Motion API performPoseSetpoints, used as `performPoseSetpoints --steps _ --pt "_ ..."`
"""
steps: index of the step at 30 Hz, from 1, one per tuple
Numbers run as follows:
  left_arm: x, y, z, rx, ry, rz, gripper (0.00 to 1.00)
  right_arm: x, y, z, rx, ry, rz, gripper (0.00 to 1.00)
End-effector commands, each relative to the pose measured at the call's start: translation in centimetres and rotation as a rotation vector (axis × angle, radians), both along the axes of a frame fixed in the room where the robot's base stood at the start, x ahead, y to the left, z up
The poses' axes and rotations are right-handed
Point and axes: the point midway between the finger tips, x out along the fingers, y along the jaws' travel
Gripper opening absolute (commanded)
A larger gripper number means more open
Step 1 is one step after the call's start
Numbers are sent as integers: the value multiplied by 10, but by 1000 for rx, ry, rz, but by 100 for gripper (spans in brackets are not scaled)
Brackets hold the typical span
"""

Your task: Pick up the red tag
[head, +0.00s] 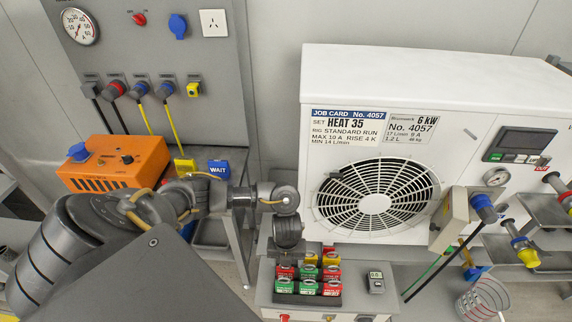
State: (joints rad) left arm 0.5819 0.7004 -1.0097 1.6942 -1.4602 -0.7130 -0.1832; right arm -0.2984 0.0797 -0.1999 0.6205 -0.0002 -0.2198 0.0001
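Several small red and green tags sit in a dark rack (307,299) on a grey bench top. I cannot tell which one the task means. My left gripper (289,252) points down just behind the rack's left side. Its fingertips are small, dark and partly hidden, so its opening and any contact cannot be made out. My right gripper is not in view.
Yellow and red pieces (329,258) stand close behind the rack. A small grey meter (376,282) is to its right. A large white fan unit (376,190) rises behind. An orange box (112,165) and a blue WAIT block (219,170) are at left. A wire basket (483,300) is at right.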

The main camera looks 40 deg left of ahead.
Motion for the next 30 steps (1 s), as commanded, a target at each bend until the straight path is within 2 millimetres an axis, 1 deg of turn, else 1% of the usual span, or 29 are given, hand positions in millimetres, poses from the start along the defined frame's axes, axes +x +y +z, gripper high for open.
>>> performPoseSetpoints --steps 3,9,12,15,21,23,29,30 --pt "0 1 -6 1 2 1 65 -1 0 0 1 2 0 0" --pt "0 5 -36 1 4 3 65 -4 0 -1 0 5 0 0" --pt "1 4 -47 0 2 1 65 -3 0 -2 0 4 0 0" --pt "2 4 -51 0 0 0 65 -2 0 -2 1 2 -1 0" --pt "2 5 -51 -1 -1 -1 65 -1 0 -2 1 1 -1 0" --pt "2 5 -51 0 0 -1 59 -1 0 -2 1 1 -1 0" --pt "2 5 -51 0 0 0 33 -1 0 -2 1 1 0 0" --pt "2 5 -51 0 0 0 32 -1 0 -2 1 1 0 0"
